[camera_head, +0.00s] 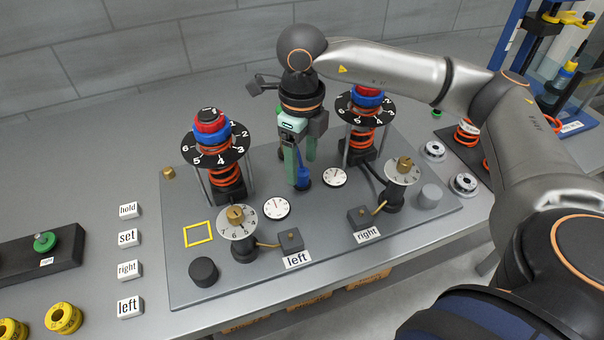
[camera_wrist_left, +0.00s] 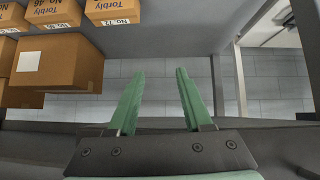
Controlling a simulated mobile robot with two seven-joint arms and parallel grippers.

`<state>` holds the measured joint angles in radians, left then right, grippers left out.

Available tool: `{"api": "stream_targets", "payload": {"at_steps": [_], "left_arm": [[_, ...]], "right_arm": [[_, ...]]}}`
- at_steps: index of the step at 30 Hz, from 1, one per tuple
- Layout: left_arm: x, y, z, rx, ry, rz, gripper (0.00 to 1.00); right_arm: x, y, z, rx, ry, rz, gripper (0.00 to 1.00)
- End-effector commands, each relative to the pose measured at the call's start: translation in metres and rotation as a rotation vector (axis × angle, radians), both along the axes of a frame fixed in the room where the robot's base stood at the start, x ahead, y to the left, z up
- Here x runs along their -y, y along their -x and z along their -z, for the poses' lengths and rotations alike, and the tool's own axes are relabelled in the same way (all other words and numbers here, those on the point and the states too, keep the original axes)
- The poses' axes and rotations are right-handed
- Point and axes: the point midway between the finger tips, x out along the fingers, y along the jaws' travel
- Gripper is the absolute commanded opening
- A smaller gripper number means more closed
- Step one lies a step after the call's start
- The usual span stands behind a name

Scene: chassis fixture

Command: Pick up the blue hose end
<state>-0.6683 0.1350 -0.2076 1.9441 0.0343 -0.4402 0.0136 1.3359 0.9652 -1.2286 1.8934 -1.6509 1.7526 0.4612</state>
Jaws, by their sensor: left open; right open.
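The blue hose end (camera_head: 303,178) stands upright on the grey fixture plate (camera_head: 325,222), near its middle between the two spring towers. My right gripper (camera_head: 301,172) points down over it with green fingers. The fingers are open, one on the left of the blue hose end and one behind it to the right. I cannot tell whether either finger touches it. My left gripper (camera_wrist_left: 160,74) shows only in the left wrist view. It is open and empty, with nothing between its fingers.
Spring towers with numbered discs stand left (camera_head: 216,155) and right (camera_head: 365,110) of my right gripper. White dials (camera_head: 276,208) and brass-knobbed dials (camera_head: 237,222) are in front. In the left wrist view, cardboard boxes (camera_wrist_left: 60,62) sit at the upper left.

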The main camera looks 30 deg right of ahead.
Motion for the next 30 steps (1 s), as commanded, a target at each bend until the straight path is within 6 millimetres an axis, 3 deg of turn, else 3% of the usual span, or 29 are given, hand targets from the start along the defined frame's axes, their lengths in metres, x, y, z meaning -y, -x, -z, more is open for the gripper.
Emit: {"api": "stream_targets", "payload": {"at_steps": [6, 14, 30], "left_arm": [[0.0, -0.004, -0.003, 0.012, 0.001, 0.0, 0.5], [-0.001, -0.004, -0.003, 0.012, 0.0, -0.001, 0.5], [-0.001, -0.004, -0.002, 0.01, -0.002, -0.002, 0.5]], "right_arm": [[0.003, 0.001, 0.028, -0.001, 0.0, 0.001, 0.7], [0.002, 0.0, 0.03, 0.001, 0.0, 0.001, 0.7], [0.002, 0.0, 0.03, 0.001, 0.0, 0.001, 0.11]]}}
